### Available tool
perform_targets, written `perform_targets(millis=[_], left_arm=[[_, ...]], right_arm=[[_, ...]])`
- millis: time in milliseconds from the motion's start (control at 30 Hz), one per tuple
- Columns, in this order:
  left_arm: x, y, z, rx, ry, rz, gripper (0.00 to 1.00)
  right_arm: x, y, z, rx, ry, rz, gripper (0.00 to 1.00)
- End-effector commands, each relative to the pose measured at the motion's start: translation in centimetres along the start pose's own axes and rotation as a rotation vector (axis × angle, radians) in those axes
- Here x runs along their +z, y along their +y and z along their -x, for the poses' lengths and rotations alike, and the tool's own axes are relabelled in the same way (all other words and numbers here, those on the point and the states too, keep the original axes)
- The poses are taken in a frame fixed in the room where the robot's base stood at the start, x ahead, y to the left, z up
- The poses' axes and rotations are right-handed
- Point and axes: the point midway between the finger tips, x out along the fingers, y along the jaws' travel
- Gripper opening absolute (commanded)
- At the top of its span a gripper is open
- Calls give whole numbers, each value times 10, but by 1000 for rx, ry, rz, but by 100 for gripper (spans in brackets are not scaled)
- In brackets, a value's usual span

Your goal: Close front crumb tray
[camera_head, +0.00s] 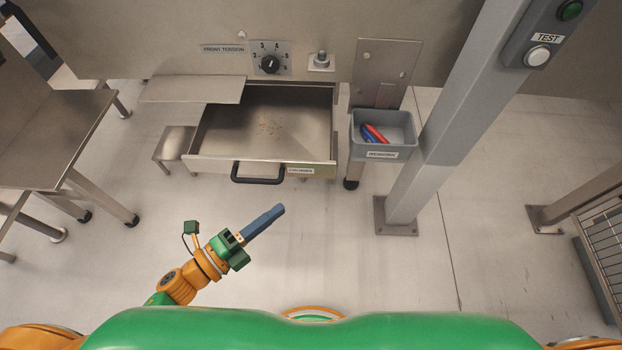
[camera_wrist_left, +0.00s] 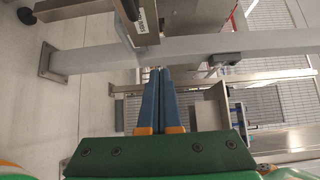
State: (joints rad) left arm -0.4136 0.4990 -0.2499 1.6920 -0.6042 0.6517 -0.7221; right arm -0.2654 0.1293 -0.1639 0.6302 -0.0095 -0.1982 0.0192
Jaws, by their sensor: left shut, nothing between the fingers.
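The front crumb tray (camera_head: 215,150) is a metal drawer, pulled open toward me under the machine's front panel, with some crumbs on its floor. Its front carries a black bar handle (camera_head: 258,178) and a label reading crumbs. My left gripper (camera_head: 279,209) has blue fingers that are shut and empty. In the head view it shows nearer to me than the handle, apart from it. In the left wrist view the shut fingers (camera_wrist_left: 160,72) point forward, and the handle (camera_wrist_left: 130,10) shows at the top edge. My right gripper is not in view.
A grey bin (camera_head: 384,152) with red and blue items hangs right of the tray. A grey post (camera_head: 425,150) stands further right. A flat metal shelf (camera_head: 192,88) overlaps the tray's back left. A metal table (camera_head: 50,130) stands at left. The floor before the tray is clear.

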Motion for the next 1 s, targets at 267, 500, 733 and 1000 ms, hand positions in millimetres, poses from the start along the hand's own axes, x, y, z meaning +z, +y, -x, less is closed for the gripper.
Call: perform_targets(millis=[267, 500, 733, 1000], left_arm=[[1, -2, -62, -4, -2, 2, 0], [19, 0, -98, -1, -5, 2, 0], [30, 0, -109, 1, -5, 6, 0], [30, 0, -109, 1, -5, 7, 0]], right_arm=[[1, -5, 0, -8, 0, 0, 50], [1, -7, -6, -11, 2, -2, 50], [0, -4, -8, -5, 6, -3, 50], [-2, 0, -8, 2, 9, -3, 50]])
